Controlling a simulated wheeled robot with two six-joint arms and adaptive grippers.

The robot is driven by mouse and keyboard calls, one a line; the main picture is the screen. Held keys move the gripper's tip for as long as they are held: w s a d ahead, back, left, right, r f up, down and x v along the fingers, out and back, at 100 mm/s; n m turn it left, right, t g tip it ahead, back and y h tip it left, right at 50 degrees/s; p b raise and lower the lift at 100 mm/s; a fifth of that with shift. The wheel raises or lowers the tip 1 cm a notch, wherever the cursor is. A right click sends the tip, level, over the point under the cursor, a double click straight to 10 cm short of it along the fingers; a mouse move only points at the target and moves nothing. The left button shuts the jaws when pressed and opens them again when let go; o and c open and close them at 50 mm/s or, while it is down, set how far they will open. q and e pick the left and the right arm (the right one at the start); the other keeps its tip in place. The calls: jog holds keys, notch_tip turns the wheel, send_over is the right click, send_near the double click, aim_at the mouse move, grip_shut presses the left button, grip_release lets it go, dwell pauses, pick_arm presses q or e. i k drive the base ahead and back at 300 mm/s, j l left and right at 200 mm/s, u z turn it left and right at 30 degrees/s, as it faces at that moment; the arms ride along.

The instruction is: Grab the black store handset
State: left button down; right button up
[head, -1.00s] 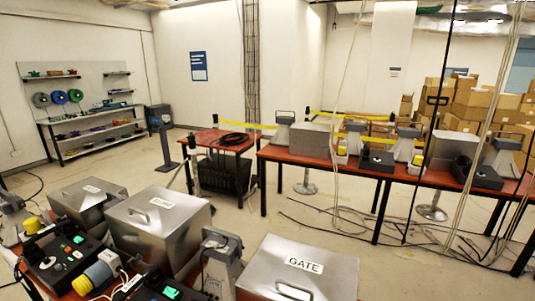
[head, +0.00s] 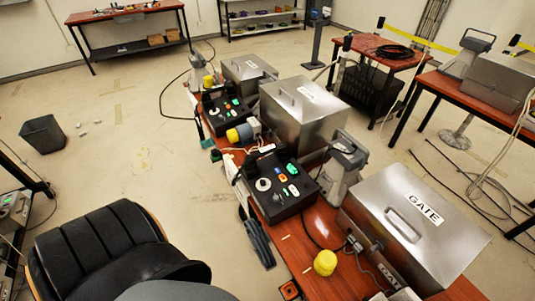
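I cannot pick out the black store handset with certainty. A steel box marked GATE (head: 408,222) stands at the near right of the red-topped table. A middle steel box (head: 325,115) and a far steel box (head: 246,70) stand behind it, with labels too small to read surely. A black console (head: 281,187) with lit green buttons sits left of the grey upright unit (head: 343,170). A second black console (head: 222,108) is farther back. A long black object (head: 257,238) is at the table's left edge; I cannot tell what it is. Neither gripper is in view.
A yellow knob-like piece (head: 325,262) and cables lie near the front. A black ribbed seat-like object (head: 100,250) fills the lower left. A dark bin (head: 43,134) stands on the open floor to the left. Another red-topped table (head: 470,92) is at the right.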

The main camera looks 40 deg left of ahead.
aim_at(282, 148)
jog(key=k+j+u, duration=0.1)
jog(key=j+u, duration=0.2)
jog(key=k+j+u, duration=0.1)
jog(key=j+u, duration=0.45)
jog(key=k+j, duration=0.05)
jog(key=j, duration=0.05)
